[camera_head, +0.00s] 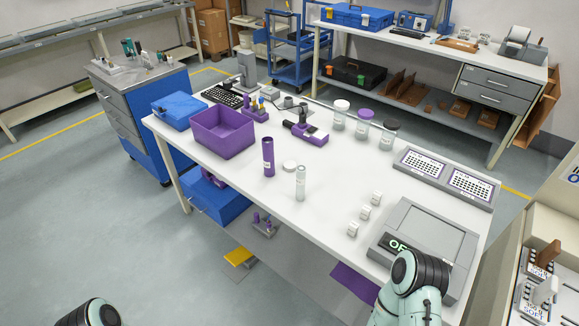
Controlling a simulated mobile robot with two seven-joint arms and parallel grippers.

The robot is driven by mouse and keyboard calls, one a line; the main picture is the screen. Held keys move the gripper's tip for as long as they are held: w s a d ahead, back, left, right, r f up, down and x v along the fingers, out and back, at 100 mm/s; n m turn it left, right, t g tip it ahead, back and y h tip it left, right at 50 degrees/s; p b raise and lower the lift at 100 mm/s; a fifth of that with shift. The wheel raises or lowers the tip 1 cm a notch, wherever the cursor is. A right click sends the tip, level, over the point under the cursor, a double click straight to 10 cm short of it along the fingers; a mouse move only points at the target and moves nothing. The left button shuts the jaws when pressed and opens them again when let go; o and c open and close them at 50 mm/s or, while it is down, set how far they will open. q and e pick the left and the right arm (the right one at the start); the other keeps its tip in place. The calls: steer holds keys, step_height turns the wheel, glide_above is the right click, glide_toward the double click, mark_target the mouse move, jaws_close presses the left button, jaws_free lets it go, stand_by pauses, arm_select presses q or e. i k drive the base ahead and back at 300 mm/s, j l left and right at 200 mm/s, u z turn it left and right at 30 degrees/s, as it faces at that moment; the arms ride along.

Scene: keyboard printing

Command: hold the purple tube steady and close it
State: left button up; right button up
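A purple tube (268,157) stands upright on the white table (225,172), left of the middle. Its top looks dark, but I cannot tell clearly whether it is open. A small round white cap (289,166) lies flat just to its right. A clear tube (300,183) with a pale top stands upright in front of the cap. Neither of my grippers shows. Only a rounded part of my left arm is at the bottom left edge, and part of my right arm is at the bottom right, in front of the grey device. Nothing of mine touches the purple tube.
A purple bin (222,132) and a blue box (179,110) stand at the table's left. Behind are a purple-grey tool (305,132) and lidded jars (363,125). Small white blocks (364,212), a grey device (430,232) and keyed panels (445,176) are at the right.

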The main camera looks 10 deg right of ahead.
mark_target(268, 148)
steer(key=i+j+z, duration=0.25)
steer(key=j, duration=0.4)
steer(key=i+j+z, duration=0.1)
steer(key=j, duration=0.3)
steer(key=i+j+z, duration=0.1)
steer(key=i+j, duration=0.15)
steer(key=i+j+z, duration=0.1)
steer(key=j, duration=0.4)
steer(key=i+j+z, duration=0.15)
steer(key=j, duration=0.2)
